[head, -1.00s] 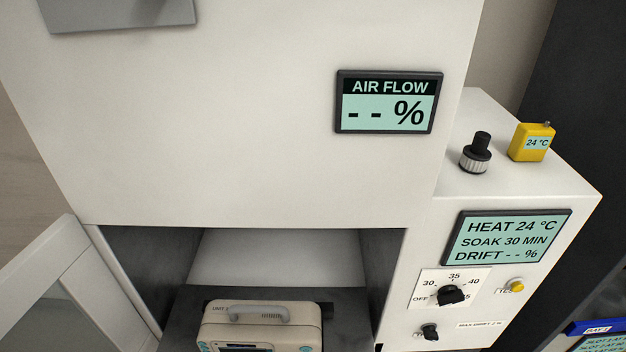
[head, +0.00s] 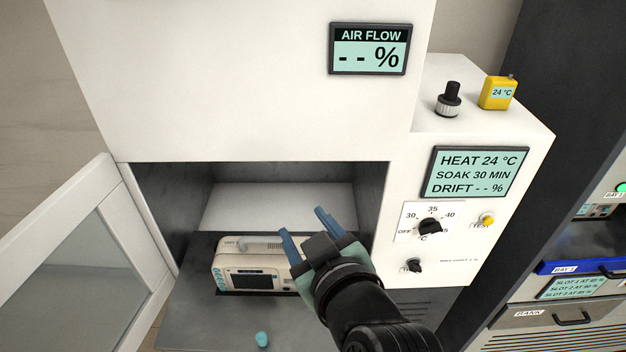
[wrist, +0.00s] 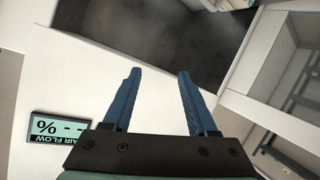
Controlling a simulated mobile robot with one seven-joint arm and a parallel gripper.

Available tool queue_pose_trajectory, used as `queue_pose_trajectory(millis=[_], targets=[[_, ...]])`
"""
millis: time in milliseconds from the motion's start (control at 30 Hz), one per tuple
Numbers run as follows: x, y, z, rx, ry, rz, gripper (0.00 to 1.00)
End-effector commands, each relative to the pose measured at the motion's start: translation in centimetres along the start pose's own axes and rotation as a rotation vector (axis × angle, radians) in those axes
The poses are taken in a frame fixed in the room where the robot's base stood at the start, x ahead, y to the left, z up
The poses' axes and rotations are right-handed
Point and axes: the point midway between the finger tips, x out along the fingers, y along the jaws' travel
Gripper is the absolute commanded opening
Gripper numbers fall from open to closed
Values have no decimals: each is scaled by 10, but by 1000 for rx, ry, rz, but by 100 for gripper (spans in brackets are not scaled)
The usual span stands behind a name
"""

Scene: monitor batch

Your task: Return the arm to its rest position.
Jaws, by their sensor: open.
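My gripper (head: 304,232), with two blue fingers, is open and empty. In the head view it shows in front of the chamber opening, overlapping the right end of a beige monitor unit. In the wrist view the gripper (wrist: 158,85) also has clear space between its fingers. The monitor unit (head: 250,281) has a handle on top and sits upright on the dark shelf (head: 195,315) at the chamber mouth. My gripper hides part of its right side. My black arm reaches in from the lower right of the head view.
The glass door (head: 85,265) stands open at left. The control panel (head: 475,172) with dial is at right, with a black knob (head: 449,101) and yellow sensor box (head: 497,93) on top. A small teal object (head: 262,339) lies on the shelf front. A rack (head: 575,265) stands far right.

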Motion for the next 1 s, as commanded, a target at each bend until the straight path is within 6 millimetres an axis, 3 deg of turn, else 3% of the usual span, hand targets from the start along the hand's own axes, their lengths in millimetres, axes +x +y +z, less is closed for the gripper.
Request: queue_pose_trajectory(millis=[33,167,300,400,500,600,700,800,1000], targets=[[-6,19,-37,20,80,84,58],[-37,59,-124,91,304,271,58],[-94,86,-209,155,580,421,58],[-140,94,-257,188,771,486,58],[-179,95,-290,206,925,519,58],[-206,93,-308,215,1026,533,58],[-219,91,-316,219,1076,538,58],[-222,91,-318,221,1087,538,50],[-221,91,-317,222,1084,537,50]])
